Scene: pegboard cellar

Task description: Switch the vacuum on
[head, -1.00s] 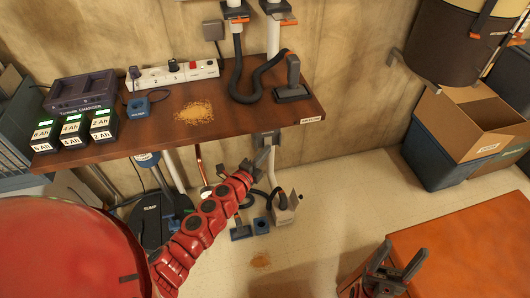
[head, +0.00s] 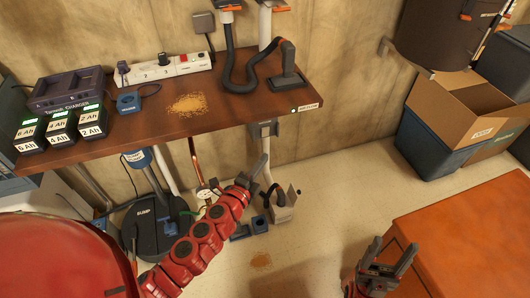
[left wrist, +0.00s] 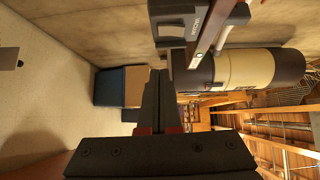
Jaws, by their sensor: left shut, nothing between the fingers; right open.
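A grey switch box (head: 264,130) hangs under the front edge of the shelf in the head view. In the left wrist view the box (left wrist: 180,22) carries a label that seems to read VACUUM. My left gripper (head: 263,161) is shut and empty just below the box, apparently apart from it. Its closed fingers (left wrist: 155,100) point toward the box side in the left wrist view. The vacuum canister (head: 432,35), dark here, hangs on the wall at upper right. It shows cream and dark in the left wrist view (left wrist: 250,68). My right gripper (head: 386,262) is open and empty.
The wooden shelf (head: 140,128) holds a charger, batteries, a power strip (head: 170,69), yellow crumbs (head: 187,103) and a hose with a floor nozzle (head: 285,82). A sump lid (head: 150,228) lies below. An orange cabinet (head: 470,225) stands by my right gripper.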

